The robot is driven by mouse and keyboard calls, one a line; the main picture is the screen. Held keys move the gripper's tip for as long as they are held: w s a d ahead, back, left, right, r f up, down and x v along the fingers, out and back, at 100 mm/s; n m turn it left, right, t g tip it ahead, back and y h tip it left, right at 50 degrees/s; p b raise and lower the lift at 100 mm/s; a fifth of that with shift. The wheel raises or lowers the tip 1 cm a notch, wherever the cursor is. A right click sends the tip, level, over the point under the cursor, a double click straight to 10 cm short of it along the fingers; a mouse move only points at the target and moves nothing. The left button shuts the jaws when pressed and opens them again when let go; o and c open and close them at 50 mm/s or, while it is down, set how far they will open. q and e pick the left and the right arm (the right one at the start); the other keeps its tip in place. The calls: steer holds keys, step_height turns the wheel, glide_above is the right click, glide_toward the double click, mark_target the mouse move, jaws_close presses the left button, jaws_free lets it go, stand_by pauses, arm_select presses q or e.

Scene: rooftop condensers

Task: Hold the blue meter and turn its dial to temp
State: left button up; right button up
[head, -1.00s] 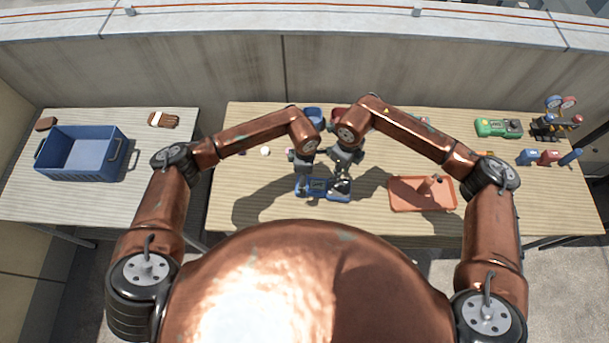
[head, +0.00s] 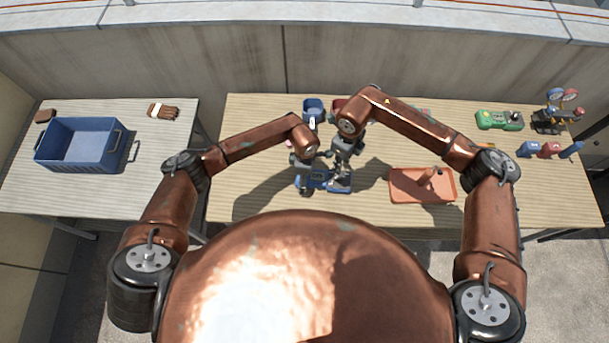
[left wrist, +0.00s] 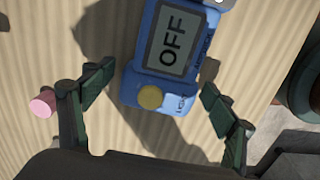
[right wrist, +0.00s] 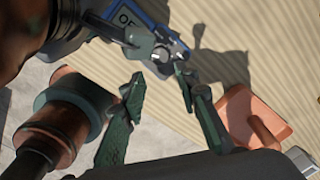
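The blue meter (head: 320,183) lies on the middle table near its front edge. In the left wrist view the meter (left wrist: 153,75) has a display reading OFF and a yellow round button. My left gripper (left wrist: 158,85) is open, its fingers on either side of the meter's button end, with small gaps visible. In the right wrist view the grey dial (right wrist: 160,54) shows on the meter's other half. My right gripper (right wrist: 160,78) is open, its fingertips close to the dial; contact cannot be told. In the head view both grippers partly cover the meter.
An orange tray (head: 408,196) lies right of the meter. Blue (head: 312,106) and red containers stand behind the arms. A green meter (head: 498,120) and a gauge set (head: 556,118) stand at the right. A blue crate (head: 76,160) is on the left table.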

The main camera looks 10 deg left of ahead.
mark_target(339, 176)
arm_select(q)
steer(key=c, duration=1.4)
steer(key=shift+c, duration=0.5)
arm_select(e)
steer(key=shift+o, duration=1.8)
steer(key=n, duration=0.1)
steer(key=w+n, duration=0.1)
steer(key=shift+d+r+n+g, duration=0.1)
steer(key=shift+d+n+g, duration=0.2)
steer(key=w+d+r+n+g+y, duration=0.1)
steer(key=w+d+n+g+y, duration=0.2)
steer(key=n, duration=0.9)
steer(key=shift+n, duration=0.3)
steer(key=x, duration=1.1)
steer(key=shift+a+f, duration=0.1)
steer(key=shift+f, duration=0.25)
steer(key=shift+c, duration=0.3)
